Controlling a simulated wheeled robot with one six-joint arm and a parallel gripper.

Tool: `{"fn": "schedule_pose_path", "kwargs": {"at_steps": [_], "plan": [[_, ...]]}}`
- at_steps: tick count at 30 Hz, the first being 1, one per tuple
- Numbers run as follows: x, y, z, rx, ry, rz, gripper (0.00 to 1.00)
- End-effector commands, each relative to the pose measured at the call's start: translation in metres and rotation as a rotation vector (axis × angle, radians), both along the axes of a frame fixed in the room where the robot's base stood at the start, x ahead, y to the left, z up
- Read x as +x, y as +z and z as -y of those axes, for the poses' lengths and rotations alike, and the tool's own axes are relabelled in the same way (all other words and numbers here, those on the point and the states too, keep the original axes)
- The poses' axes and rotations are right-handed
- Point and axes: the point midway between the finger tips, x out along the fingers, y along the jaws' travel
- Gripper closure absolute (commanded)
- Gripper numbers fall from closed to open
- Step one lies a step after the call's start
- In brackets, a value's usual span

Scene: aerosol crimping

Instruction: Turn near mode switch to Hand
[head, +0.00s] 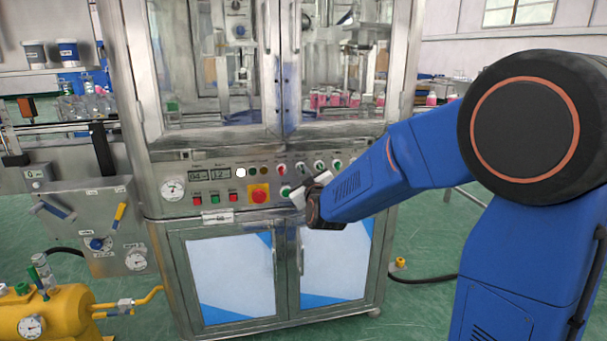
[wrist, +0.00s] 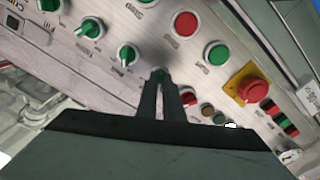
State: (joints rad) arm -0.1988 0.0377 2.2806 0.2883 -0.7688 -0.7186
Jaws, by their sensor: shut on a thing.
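My gripper (wrist: 161,84) is at the control panel (wrist: 60,58), its two narrow dark fingers close together. They are shut on a small switch knob (wrist: 159,71) in the row of rotary switches, next to the red lamp. The fingers cover most of this knob, so its pointer and setting cannot be read. Other green-handled rotary switches (wrist: 127,55) continue to the upper left in the wrist view. In the head view my gripper (head: 304,190) is in front of the right part of the panel. Its fingertips are hard to make out there, and the switch labels are too small to read.
A red emergency stop (wrist: 253,90) on a yellow plate, a green button (wrist: 217,53) and a red button (wrist: 186,24) are close by. A pressure gauge (head: 173,189) is at the panel's left. Glass doors (head: 215,80) stand above, cabinet doors (head: 232,278) below.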

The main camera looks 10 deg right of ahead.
Motion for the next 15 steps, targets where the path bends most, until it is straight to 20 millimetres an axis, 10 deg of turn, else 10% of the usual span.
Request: {"fn": "schedule_pose_path", "kwargs": {"at_steps": [15], "plan": [[-0.0003, -0.0004, -0.0003, -0.031, 0.001, 0.0, 1.0]]}}
